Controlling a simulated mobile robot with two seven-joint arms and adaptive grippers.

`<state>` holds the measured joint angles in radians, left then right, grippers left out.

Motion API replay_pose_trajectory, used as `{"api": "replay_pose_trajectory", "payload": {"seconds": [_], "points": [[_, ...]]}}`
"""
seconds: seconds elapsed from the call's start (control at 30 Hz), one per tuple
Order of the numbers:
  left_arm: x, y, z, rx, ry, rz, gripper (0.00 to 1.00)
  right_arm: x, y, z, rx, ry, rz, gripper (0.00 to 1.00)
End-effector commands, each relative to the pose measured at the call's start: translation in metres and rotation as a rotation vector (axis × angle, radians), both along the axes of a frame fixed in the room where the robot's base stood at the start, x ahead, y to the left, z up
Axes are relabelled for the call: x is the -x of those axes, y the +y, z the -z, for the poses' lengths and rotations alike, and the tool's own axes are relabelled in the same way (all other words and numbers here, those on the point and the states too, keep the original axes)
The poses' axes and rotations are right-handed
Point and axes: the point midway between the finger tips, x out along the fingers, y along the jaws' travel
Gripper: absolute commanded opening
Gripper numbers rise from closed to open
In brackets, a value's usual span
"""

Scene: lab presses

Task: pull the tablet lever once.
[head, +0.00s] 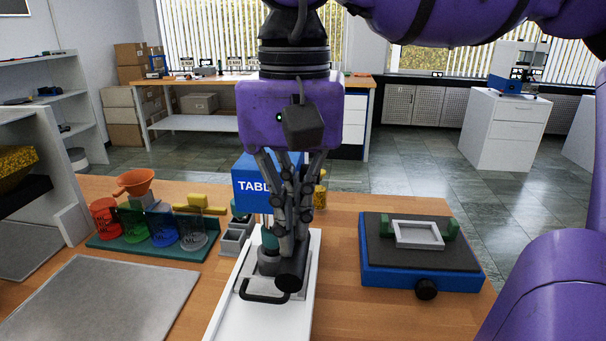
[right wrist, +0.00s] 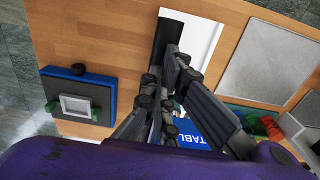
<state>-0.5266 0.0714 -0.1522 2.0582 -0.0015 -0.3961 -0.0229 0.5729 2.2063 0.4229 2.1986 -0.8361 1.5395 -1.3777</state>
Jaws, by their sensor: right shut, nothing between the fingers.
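The tablet press stands on the wooden table, with a blue head (head: 252,182) lettered "TABL" and a white base (head: 262,318). Its lever seems to end in a thick black grip (head: 291,276), which points toward me above the base; the grip also shows in the right wrist view (right wrist: 167,36). My right gripper (head: 290,240) points down in front of the press, its fingers shut and empty, right at the grip. I cannot tell whether they touch it. The fingers hide much of the lever and press. My left gripper is not in view.
A blue device with a dark top (head: 420,280) stands to the right. A green rack (head: 150,246) with coloured cups and an orange funnel (head: 134,182) stands to the left, behind a grey mat (head: 100,300). Bare wood lies between press and blue device.

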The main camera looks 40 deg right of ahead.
Motion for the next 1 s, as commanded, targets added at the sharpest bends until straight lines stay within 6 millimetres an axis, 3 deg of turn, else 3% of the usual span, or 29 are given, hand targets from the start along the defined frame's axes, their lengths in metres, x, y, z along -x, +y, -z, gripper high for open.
{"api": "replay_pose_trajectory", "payload": {"seconds": [0.27, 0.37, 1.0], "points": [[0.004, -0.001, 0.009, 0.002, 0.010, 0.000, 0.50, 0.000, 0.000, 0.019, 0.001, 0.002, -0.001, 0.00], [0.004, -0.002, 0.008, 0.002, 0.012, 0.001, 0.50, 0.000, 0.000, 0.018, 0.001, 0.001, -0.001, 0.00], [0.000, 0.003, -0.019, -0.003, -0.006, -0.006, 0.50, 0.000, 0.000, -0.045, 0.001, -0.002, 0.001, 0.00]]}}
